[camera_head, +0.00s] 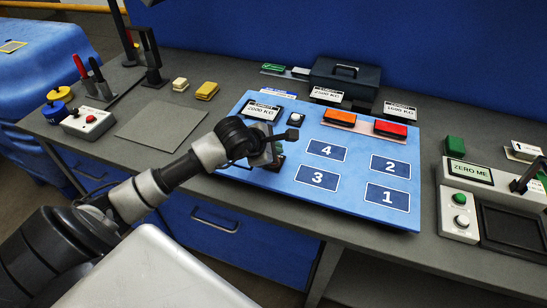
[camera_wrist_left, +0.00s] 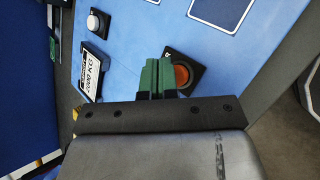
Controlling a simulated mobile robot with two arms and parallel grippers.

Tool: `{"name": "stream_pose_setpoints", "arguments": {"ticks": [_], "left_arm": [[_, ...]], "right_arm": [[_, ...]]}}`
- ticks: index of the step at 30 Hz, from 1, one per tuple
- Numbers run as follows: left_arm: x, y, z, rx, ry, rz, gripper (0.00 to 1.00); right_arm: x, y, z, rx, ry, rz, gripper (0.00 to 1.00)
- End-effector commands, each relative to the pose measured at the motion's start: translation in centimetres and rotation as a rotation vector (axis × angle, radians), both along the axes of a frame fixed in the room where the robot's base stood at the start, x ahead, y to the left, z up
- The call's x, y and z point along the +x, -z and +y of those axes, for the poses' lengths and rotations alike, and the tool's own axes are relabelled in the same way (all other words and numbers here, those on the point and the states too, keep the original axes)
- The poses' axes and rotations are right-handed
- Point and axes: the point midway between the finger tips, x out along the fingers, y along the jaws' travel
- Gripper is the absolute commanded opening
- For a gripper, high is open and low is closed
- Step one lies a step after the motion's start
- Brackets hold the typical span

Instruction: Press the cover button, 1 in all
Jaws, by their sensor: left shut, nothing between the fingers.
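On the blue board (camera_head: 350,205) are two buttons on black square bases. A white button (camera_head: 295,118) stands near its back; it also shows in the left wrist view (camera_wrist_left: 95,22). An orange-red button (camera_wrist_left: 182,76) sits nearer the front left, mostly hidden by my left gripper in the head view. I cannot read which is the cover button. My left gripper (camera_wrist_left: 157,76) has green fingertips, shut and empty. In the left wrist view they are beside and partly overlap the orange-red button's base; I cannot tell whether they touch. My right gripper is not in view.
Numbered pads, an orange block (camera_head: 340,117) and a red block (camera_head: 390,129) are on the board. Weight labels stand along its back edge. A grey box (camera_head: 345,75) stands behind. A red-button box (camera_head: 88,122) is left; a scale with a green button (camera_head: 460,198) is right.

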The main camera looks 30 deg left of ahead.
Motion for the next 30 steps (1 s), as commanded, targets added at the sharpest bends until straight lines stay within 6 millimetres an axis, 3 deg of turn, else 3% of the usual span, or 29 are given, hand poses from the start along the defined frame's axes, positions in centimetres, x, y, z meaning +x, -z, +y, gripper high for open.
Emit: {"name": "stream_pose_setpoints", "arguments": {"ticks": [5,18,30], "left_arm": [[0.0,-0.7,0.0,0.001,0.0,-0.001,0.0],[0.0,-4.9,0.0,0.001,0.0,-0.002,0.0],[0.0,-5.0,0.0,0.0,-0.001,-0.001,0.0]], "right_arm": [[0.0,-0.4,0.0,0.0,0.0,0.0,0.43],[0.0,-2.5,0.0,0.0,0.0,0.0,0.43],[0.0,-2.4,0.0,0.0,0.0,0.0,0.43]]}}
